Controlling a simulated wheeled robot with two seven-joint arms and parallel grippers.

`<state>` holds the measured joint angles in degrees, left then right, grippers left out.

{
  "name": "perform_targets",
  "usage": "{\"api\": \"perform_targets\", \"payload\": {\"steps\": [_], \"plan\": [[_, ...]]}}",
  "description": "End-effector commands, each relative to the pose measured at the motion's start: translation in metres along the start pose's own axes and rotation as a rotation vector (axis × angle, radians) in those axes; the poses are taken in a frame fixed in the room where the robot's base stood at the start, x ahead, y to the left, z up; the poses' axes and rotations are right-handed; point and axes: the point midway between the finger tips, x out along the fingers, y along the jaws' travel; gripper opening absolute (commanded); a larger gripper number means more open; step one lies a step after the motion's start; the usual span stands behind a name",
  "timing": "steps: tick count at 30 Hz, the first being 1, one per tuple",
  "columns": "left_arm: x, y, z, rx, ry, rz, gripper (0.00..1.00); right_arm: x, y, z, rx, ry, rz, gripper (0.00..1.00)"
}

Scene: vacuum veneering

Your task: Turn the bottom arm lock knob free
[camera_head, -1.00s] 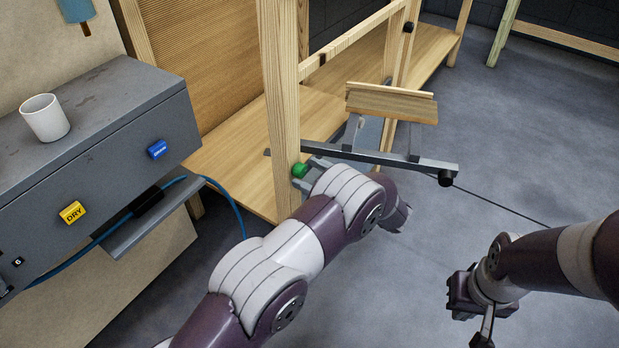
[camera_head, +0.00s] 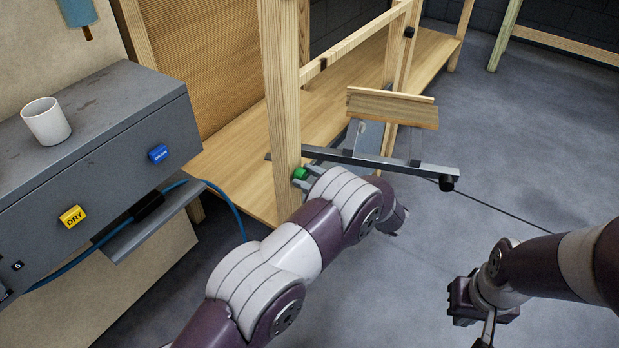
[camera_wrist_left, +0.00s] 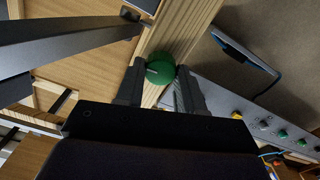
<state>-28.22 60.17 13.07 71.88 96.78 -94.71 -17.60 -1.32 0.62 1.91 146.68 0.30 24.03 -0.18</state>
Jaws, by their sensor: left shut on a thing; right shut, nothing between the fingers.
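The bottom arm lock knob is a round green knob (camera_head: 300,174) low on the front wooden post (camera_head: 284,120), where the grey metal arm (camera_head: 380,160) meets the post. In the left wrist view the green knob (camera_wrist_left: 160,69) sits between the two dark fingers of my left gripper (camera_wrist_left: 161,88), which is shut on it. In the head view my left forearm covers part of that gripper. A pale mark shows on the knob's face in the wrist view. My right gripper (camera_head: 474,308) is shut and empty, low at the right, over the floor and away from the post.
A grey control box (camera_head: 90,150) with a white mug (camera_head: 46,121) stands at the left. A blue hose (camera_head: 232,205) hangs from it. Grey floor (camera_head: 540,130) is clear at the right.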

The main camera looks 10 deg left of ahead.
Motion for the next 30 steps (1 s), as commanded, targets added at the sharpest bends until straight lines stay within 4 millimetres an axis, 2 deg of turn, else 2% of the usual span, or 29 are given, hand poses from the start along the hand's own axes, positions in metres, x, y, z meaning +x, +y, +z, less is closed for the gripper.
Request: {"api": "perform_targets", "payload": {"steps": [14, 30], "plan": [[0.000, -0.002, 0.002, -0.417, 0.000, -0.001, 0.07, 0.004, 0.000, 0.001, 0.000, 0.000, 0.000, 0.00], [-0.001, -0.004, 0.004, -0.930, 0.000, -0.001, 0.07, 0.021, 0.000, 0.003, 0.000, 0.000, 0.000, 0.00]]}}
